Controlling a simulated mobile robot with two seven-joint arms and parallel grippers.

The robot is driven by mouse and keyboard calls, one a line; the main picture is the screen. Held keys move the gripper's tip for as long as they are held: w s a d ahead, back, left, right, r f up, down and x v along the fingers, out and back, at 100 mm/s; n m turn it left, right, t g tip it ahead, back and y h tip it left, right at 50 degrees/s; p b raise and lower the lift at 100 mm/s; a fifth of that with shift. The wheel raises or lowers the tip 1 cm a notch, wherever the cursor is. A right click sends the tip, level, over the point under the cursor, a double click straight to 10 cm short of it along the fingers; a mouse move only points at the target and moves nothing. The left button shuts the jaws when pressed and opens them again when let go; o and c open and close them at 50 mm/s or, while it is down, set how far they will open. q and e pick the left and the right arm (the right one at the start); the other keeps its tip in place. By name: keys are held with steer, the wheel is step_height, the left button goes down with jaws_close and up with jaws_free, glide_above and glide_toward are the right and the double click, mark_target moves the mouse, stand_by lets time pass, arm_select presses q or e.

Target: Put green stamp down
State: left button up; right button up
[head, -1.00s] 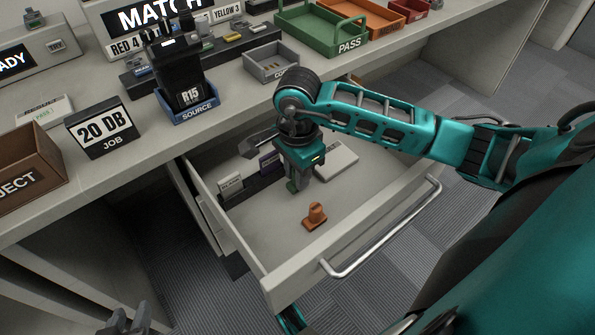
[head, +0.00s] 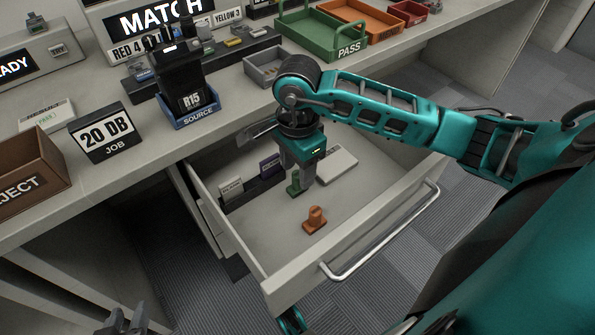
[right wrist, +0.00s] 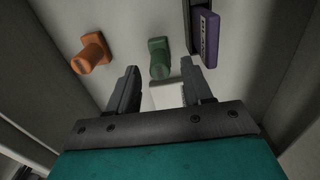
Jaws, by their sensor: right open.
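The green stamp (head: 295,184) stands upright on the floor of the open drawer (head: 262,225). In the right wrist view the green stamp (right wrist: 159,58) shows just beyond the fingertips, centred between them, with clear space on both sides. My right gripper (head: 304,178), also in the right wrist view (right wrist: 160,72), is open and empty, close above the stamp.
The drawer also holds a white block (head: 334,163) and a dark rack (head: 252,186) with small cards. The drawer front has a metal handle (head: 385,240). Above it, the bench carries a radio in a blue SOURCE tray (head: 197,114), a grey tray (head: 268,72) and a green PASS tray (head: 318,38).

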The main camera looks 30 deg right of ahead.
mark_target(297, 173)
step_height(297, 173, up, 9)
steer(key=p, duration=0.1)
steer(key=shift+p, duration=0.35)
